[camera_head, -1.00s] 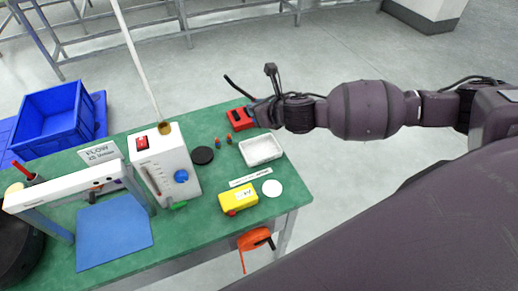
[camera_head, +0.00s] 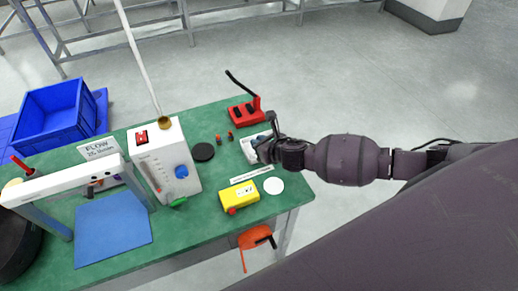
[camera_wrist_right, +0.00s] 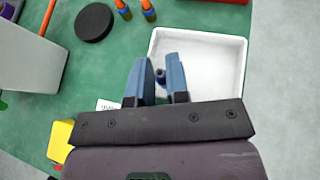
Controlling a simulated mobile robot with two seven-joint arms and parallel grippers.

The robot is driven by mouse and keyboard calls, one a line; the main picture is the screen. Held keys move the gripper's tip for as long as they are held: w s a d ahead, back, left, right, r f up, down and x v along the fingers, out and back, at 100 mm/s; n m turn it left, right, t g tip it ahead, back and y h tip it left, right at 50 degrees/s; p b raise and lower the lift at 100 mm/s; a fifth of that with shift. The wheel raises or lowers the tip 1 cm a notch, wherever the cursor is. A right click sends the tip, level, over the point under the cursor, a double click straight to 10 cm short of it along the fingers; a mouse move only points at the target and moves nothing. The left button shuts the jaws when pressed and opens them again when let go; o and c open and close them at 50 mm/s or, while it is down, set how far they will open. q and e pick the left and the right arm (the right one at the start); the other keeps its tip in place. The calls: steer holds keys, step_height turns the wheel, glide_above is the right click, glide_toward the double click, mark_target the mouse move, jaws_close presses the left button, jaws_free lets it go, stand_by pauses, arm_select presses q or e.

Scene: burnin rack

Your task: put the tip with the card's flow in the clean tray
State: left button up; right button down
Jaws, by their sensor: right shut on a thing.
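My right gripper (camera_head: 263,152) is over the white clean tray (camera_head: 247,142) and hides much of it in the head view. In the right wrist view, the gripper (camera_wrist_right: 158,62) is shut on a small dark blue tip (camera_wrist_right: 160,77), mostly hidden between the fingers. The tray (camera_wrist_right: 218,38) lies beneath and to the right there, with its visible floor empty. I cannot tell how high the tip is above it. The flow card (camera_head: 100,149) stands behind the white frame; its number is too small to read surely. My left gripper is not in view.
Two orange-and-blue tips (camera_head: 218,139) (camera_head: 231,135) stand left of the tray, beside a black disc (camera_head: 203,152).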

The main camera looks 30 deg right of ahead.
steer(key=shift+f, duration=1.3)
steer(key=shift+f, duration=0.1)
steer(key=c, duration=1.1)
jaws_free()
